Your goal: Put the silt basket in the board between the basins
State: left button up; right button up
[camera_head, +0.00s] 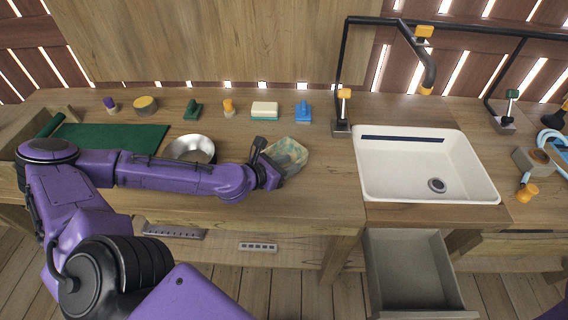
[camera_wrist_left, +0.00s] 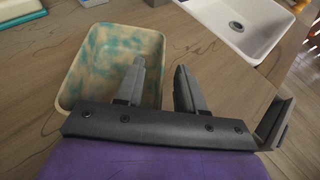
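A shallow open tray mottled cream and teal (camera_head: 286,153), perhaps the silt basket, sits on the wooden counter left of the white sink basin (camera_head: 480,183). The tray also shows in the left wrist view (camera_wrist_left: 105,65), where it looks empty. My left gripper (camera_head: 268,165) is at the tray's near left side in the head view. In the left wrist view its fingers (camera_wrist_left: 160,70) are apart, with the tray's right wall appearing to lie between them. I cannot tell whether they touch it. My right gripper is out of view. I cannot make out which board is meant.
A metal bowl (camera_head: 190,148) and a green mat (camera_head: 110,137) lie to the left. A sponge block (camera_head: 264,110) and several small items line the back. A black-piped tap (camera_head: 424,70) overhangs the sink. An open drawer (camera_head: 412,270) sticks out below it.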

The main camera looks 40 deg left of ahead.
pick_arm(q)
jog(key=shift+w+d+f, duration=0.15)
jog(key=shift+w+f, duration=0.05)
jog(key=shift+w, duration=0.3)
grip_shut()
